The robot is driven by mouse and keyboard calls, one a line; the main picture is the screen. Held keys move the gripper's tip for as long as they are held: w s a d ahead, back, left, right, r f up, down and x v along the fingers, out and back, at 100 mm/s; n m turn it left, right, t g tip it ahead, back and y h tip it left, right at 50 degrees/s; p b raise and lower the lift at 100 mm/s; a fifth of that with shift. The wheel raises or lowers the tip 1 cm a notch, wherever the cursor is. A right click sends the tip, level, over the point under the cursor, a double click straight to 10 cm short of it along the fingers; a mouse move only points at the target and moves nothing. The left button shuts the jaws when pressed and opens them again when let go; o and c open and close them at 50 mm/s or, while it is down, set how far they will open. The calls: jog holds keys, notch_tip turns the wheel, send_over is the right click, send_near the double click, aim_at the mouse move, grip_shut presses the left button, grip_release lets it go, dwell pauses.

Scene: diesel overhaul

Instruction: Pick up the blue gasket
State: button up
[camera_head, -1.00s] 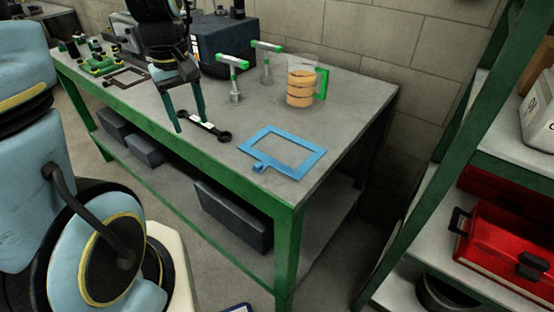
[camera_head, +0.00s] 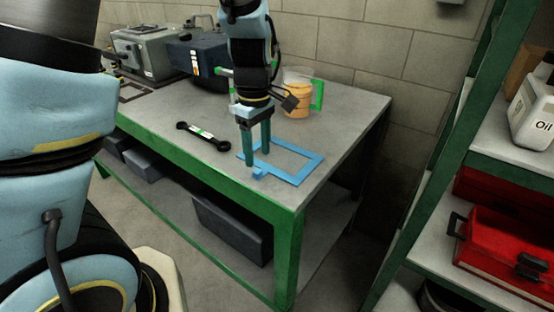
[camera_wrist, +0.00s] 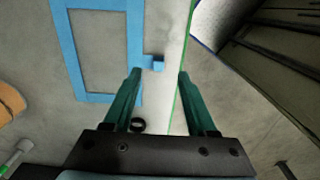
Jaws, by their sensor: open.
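The blue gasket (camera_head: 309,165) is a flat rectangular frame lying on the grey tabletop near the front right corner, with a small raised tab (camera_head: 262,171) at its near left corner. In the wrist view the gasket (camera_wrist: 72,45) is at the upper left, and its tab (camera_wrist: 154,62) lies ahead of the gap between the fingers. My gripper (camera_head: 258,160) points down over the gasket's left end, fingers apart and empty. It also shows in the wrist view (camera_wrist: 158,75). The fingers hide part of the gasket's left side; contact with it cannot be told.
A black wrench (camera_head: 203,136) lies left of my gripper. A clear jug with orange contents (camera_head: 297,103) and a green handle stands behind. A dark blue box (camera_head: 198,62) and grey machine (camera_head: 147,52) are at the back left. The green table edge (camera_head: 225,185) is close in front.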

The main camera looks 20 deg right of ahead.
aim_at(257, 171)
jog(key=shift+w+a+f+p, duration=0.1)
jog(key=shift+f+p, duration=0.1)
jog(key=shift+f, duration=0.7)
jog(key=shift+w+d+f+p, duration=0.1)
jog(key=shift+w+f+p, duration=0.1)
jog(key=shift+f, duration=0.7)
jog(key=shift+w+a+f+p, duration=0.1)
jog(key=shift+f+p, duration=0.1)
jog(key=shift+f, duration=0.7)
grip_shut()
